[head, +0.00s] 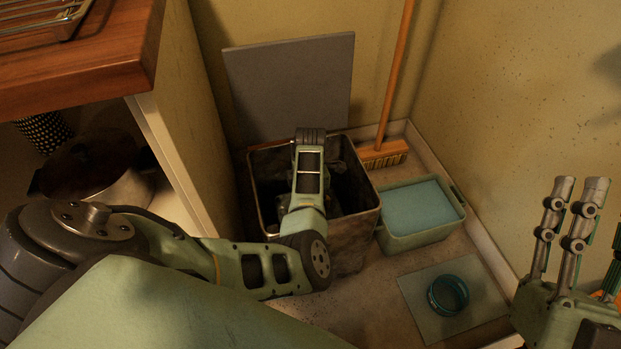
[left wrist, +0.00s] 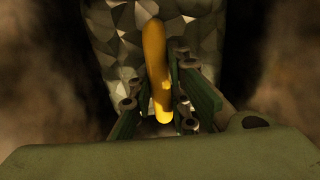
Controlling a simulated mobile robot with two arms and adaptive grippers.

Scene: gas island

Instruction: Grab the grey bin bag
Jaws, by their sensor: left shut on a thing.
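The grey bin bag (left wrist: 115,45) is crumpled and faceted in the left wrist view, with a long yellow piece (left wrist: 155,70) in front of it. My left gripper (left wrist: 160,112) has its fingers on both sides of the yellow piece's lower end and is shut on the bag there. In the head view my left arm reaches down into an open square bin (head: 362,235). Dark bag folds (head: 343,165) show inside; my arm hides the left fingertips. My right gripper (head: 575,185) is raised at the right edge, partly cut off, with nothing visibly held.
A grey panel (head: 290,85) leans on the wall behind the bin. A broom (head: 385,155) and a tub with blue contents (head: 415,240) stand right of it. A teal ring (head: 448,295) lies on a square sheet (head: 485,293). A wooden counter (head: 90,65) and pot (head: 100,185) are left.

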